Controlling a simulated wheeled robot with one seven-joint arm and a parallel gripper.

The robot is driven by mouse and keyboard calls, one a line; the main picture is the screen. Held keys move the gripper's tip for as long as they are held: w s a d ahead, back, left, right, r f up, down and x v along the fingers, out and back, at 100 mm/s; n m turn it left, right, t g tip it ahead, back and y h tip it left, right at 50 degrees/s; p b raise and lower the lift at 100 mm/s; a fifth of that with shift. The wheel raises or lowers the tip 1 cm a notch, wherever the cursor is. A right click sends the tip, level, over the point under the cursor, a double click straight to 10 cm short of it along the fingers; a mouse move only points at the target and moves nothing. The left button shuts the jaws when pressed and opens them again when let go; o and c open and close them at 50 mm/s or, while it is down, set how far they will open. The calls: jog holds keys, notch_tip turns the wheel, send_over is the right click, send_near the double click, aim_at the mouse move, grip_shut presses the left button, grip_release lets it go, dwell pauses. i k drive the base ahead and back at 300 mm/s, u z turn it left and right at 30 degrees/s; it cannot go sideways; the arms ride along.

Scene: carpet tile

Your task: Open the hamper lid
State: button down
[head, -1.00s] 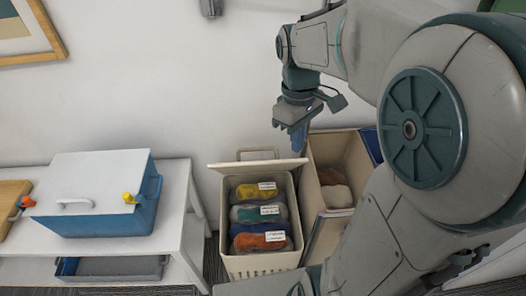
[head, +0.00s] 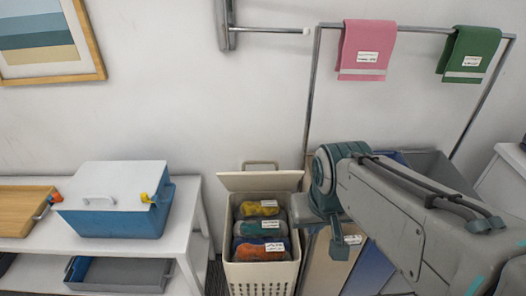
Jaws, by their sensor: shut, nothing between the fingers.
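The cream hamper (head: 261,277) stands on the floor against the wall, with slotted lower sides. Its lid (head: 260,181) is raised at the back edge, leaning back toward the wall, with a loop handle at its top. The inside is open to view and holds several rolled cloths (head: 258,228) in yellow, grey-green, and blue and orange, with white labels. My gripper (head: 339,249) is just right of the hamper, pointing down, shut and empty, apart from the lid. My wrist hides part of the area right of the hamper.
A white table (head: 187,226) on the left bears a blue box with a white lid (head: 112,207) and a wooden board (head: 22,211). A grey tray (head: 118,274) is on its lower shelf. A rail with pink (head: 366,44) and green towels (head: 468,52) stands right. Another bin is partly hidden behind my arm.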

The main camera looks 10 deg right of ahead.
aim_at(277, 180)
jog(key=z, duration=1.25)
jog(key=k, duration=0.8)
jog(key=u, duration=1.05)
jog(key=i, duration=1)
